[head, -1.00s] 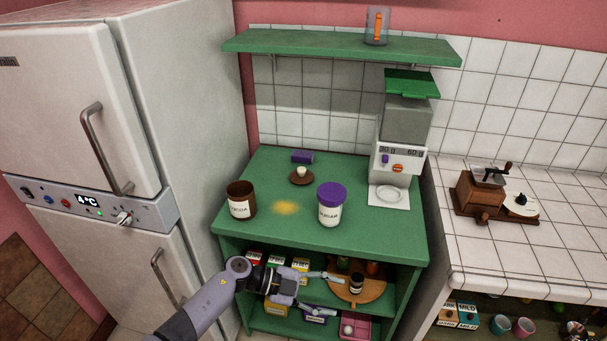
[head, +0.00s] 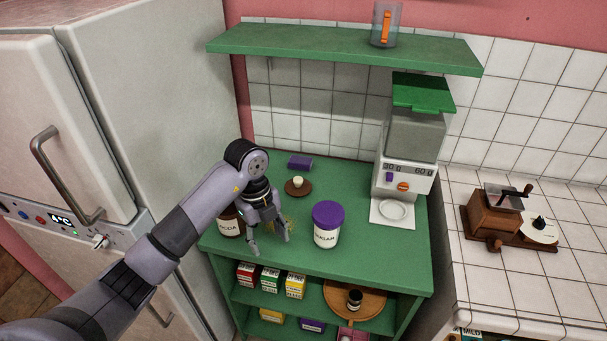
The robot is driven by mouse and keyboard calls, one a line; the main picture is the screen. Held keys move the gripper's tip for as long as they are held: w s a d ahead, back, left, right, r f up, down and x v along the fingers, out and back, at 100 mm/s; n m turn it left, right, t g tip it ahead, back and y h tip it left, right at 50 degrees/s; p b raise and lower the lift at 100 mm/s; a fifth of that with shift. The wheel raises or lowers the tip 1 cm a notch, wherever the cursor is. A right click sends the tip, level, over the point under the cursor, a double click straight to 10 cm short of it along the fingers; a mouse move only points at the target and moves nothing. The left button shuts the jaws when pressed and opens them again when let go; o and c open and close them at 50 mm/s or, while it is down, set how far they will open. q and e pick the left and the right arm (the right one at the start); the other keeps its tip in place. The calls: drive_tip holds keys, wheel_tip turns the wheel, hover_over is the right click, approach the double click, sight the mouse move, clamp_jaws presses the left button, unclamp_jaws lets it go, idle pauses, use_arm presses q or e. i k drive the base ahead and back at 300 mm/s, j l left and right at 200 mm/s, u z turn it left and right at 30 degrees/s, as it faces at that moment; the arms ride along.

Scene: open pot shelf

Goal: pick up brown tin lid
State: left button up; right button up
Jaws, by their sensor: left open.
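The brown tin lid (head: 298,188) lies on the green worktop, a round brown disc with a pale knob on top. My left gripper (head: 269,247) is open and empty, pointing down above the front left of the worktop. It is in front and to the left of the lid, apart from it. The brown cocoa tin (head: 230,226) stands at the left edge, partly hidden behind my gripper. My right gripper is not in view.
A white sugar tin (head: 326,232) with a purple lid stands right of my gripper. A purple block (head: 300,162) lies behind the brown lid. A dispenser (head: 408,150) stands at the back right. A green shelf (head: 340,52) hangs above. Yellow powder lies beside my gripper.

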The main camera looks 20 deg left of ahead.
sight(298, 186)
drive_tip(key=i, duration=1.05)
